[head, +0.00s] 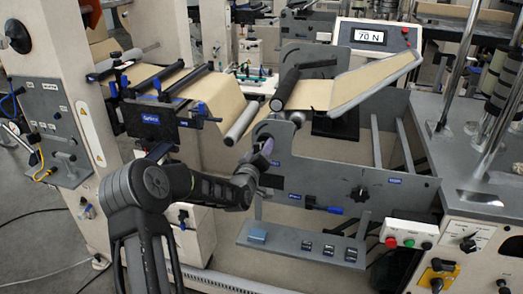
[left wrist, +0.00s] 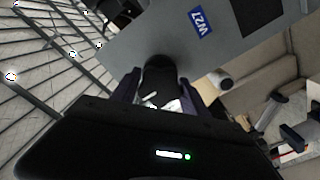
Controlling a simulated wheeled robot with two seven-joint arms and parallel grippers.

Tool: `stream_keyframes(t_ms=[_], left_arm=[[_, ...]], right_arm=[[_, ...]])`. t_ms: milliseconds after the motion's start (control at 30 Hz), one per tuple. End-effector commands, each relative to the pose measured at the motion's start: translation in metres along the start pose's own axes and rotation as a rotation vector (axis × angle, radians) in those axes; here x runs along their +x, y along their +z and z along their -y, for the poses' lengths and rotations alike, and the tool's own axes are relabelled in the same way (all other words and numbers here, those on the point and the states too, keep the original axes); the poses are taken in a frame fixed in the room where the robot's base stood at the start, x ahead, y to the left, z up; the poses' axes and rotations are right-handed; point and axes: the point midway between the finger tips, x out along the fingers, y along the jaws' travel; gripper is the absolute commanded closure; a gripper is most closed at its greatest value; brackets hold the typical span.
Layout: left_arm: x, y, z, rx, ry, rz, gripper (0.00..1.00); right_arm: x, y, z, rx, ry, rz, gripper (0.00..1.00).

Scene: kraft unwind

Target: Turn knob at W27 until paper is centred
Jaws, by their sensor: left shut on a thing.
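The W27 label (left wrist: 200,22) is blue and sits on a grey plate in the left wrist view. Below it, the black knob (left wrist: 160,72) stands between the two fingers of my left gripper (left wrist: 158,100). In the head view my left gripper (head: 256,160) is at the left end of the grey side plate, shut on the knob, which it mostly hides there. The brown kraft paper (head: 310,95) runs over rollers above the plate and on to the left web section (head: 195,88). I cannot tell whether it is centred. My right gripper is not in view.
A display (head: 371,37) reads 70 N at the back. Another black knob (head: 360,193) is on the side plate (head: 330,180). A grey shelf (head: 300,243) juts out below. A control box (head: 408,234) with coloured buttons is at the right.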

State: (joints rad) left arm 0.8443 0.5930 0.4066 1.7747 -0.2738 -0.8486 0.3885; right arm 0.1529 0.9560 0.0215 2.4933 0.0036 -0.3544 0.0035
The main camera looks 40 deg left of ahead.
Motion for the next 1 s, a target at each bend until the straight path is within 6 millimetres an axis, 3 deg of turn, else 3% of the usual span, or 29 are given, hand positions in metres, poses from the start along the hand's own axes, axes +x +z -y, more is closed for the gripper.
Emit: stream_keyframes(t_ms=[200,467,1000], left_arm=[[0.0,0.0,0.0,0.0,0.0,0.0,0.88],[0.0,0.001,0.002,0.04,0.0,0.0,0.88],[0.0,0.003,0.002,0.29,0.0,0.001,0.88]], right_arm=[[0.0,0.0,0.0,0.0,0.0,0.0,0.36],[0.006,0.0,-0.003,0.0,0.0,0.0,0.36],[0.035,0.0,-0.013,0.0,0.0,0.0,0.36]])
